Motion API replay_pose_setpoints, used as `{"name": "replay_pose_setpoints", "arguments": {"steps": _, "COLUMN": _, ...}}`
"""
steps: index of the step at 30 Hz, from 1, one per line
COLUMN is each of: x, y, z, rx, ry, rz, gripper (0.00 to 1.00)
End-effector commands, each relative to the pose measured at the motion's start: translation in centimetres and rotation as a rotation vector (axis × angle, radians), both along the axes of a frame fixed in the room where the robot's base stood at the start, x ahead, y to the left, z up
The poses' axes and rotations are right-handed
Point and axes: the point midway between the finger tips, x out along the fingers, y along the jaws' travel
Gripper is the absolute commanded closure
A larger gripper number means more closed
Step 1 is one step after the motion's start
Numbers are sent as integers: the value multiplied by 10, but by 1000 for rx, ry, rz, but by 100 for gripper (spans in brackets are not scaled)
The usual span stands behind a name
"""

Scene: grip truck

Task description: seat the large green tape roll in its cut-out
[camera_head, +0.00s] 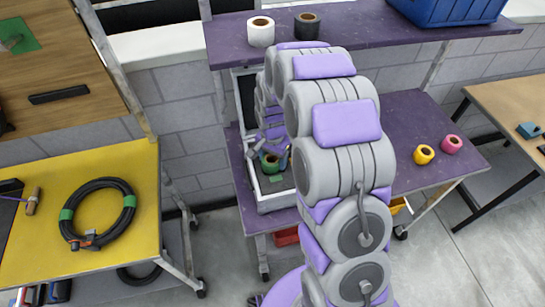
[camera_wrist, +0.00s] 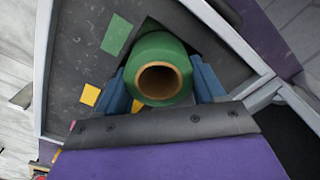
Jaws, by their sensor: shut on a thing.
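The large green tape roll (camera_wrist: 160,50) is between the blue fingers of my gripper (camera_wrist: 161,86) in the wrist view, its brown core facing the camera. My gripper is shut on the roll, over the dark foam of an open case (camera_wrist: 85,70). In the head view the green roll (camera_head: 270,162) shows small beside my gripper (camera_head: 276,152), inside the case (camera_head: 262,203). A green patch (camera_wrist: 116,34) and a yellow patch (camera_wrist: 90,95) show on the foam. The roll hides most of a dark gap around it; I cannot tell how deep it sits.
The case stands on a purple bench (camera_head: 415,120). A yellow roll (camera_head: 424,154) and a pink roll (camera_head: 451,144) stand at right. A white roll (camera_head: 261,31) and a black roll (camera_head: 306,26) are on the upper shelf (camera_head: 365,25). A yellow table (camera_head: 45,185) holds a coiled hose (camera_head: 68,215).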

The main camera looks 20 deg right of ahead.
Motion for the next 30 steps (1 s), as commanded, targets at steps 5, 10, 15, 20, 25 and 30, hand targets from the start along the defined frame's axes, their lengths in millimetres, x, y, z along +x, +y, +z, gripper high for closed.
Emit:
{"name": "replay_pose_setpoints", "arguments": {"steps": 5, "x": 0, "y": 0, "z": 0, "rx": 0, "ry": -1, "rz": 0, "gripper": 21}}
{"name": "replay_pose_setpoints", "arguments": {"steps": 10, "x": 0, "y": 0, "z": 0, "rx": 0, "ry": -1, "rz": 0, "gripper": 4}}
{"name": "replay_pose_setpoints", "arguments": {"steps": 15, "x": 0, "y": 0, "z": 0, "rx": 0, "ry": -1, "rz": 0, "gripper": 1}}
{"name": "replay_pose_setpoints", "arguments": {"steps": 20, "x": 1, "y": 0, "z": 3, "rx": 0, "ry": -1, "rz": 0, "gripper": 1}}
{"name": "replay_pose_setpoints", "arguments": {"steps": 25, "x": 2, "y": 0, "z": 23, "rx": 1, "ry": -8, "rz": -1, "gripper": 1}}
{"name": "replay_pose_setpoints", "arguments": {"steps": 30, "x": 2, "y": 0, "z": 60, "rx": 0, "ry": -7, "rz": 0, "gripper": 1}}
